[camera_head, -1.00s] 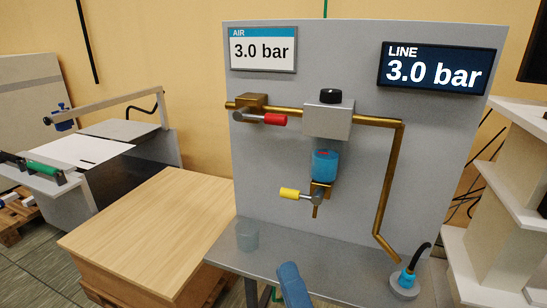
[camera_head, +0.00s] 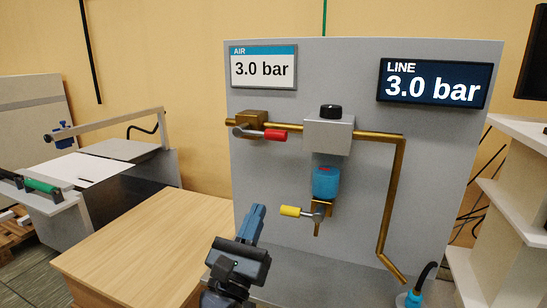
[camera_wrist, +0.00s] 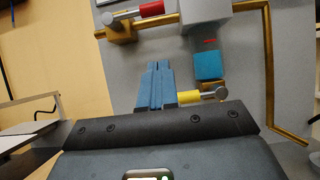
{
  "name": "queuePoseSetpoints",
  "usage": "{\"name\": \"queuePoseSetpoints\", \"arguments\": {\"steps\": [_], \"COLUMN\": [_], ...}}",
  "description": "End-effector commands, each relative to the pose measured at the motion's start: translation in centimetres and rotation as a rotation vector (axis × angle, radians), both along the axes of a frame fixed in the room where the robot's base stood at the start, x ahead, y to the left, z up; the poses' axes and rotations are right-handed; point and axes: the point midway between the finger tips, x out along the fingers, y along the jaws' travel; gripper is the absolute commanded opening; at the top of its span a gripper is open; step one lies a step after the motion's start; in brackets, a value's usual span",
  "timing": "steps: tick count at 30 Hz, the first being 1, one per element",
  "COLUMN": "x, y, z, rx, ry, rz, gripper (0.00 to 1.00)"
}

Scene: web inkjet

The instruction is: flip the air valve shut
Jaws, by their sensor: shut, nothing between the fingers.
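The air valve (camera_head: 250,123) is a brass body on the brass pipe at the upper left of the grey panel, below the AIR display (camera_head: 263,68), which reads 3.0 bar. Its red-tipped lever (camera_head: 274,134) lies along the pipe, pointing right; it also shows at the top of the wrist view (camera_wrist: 150,9). My gripper (camera_head: 258,208), with blue fingers, is shut and empty in front of the panel, below the air valve and left of the yellow-tipped drain lever (camera_head: 290,211). In the wrist view the fingers (camera_wrist: 158,66) point up toward the panel.
A grey regulator with a black knob (camera_head: 330,111) and a blue bowl (camera_head: 326,182) sit right of the valve. The LINE display (camera_head: 436,83) reads 3.0 bar. A wooden table (camera_head: 140,245) stands left, white shelves (camera_head: 510,200) right.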

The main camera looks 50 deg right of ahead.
Motion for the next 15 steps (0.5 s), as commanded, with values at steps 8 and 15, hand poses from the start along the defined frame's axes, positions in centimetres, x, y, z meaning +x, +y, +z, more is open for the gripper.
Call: {"name": "queuePoseSetpoints", "arguments": {"steps": [8, 15], "x": [0.5, 1.8], "y": [-1.4, -5.1], "z": [1.1, 3.4], "rx": [-0.002, -0.002], "ry": [0.0, 0.0], "rz": [-0.002, -0.004], "gripper": [0.0, 0.0]}}
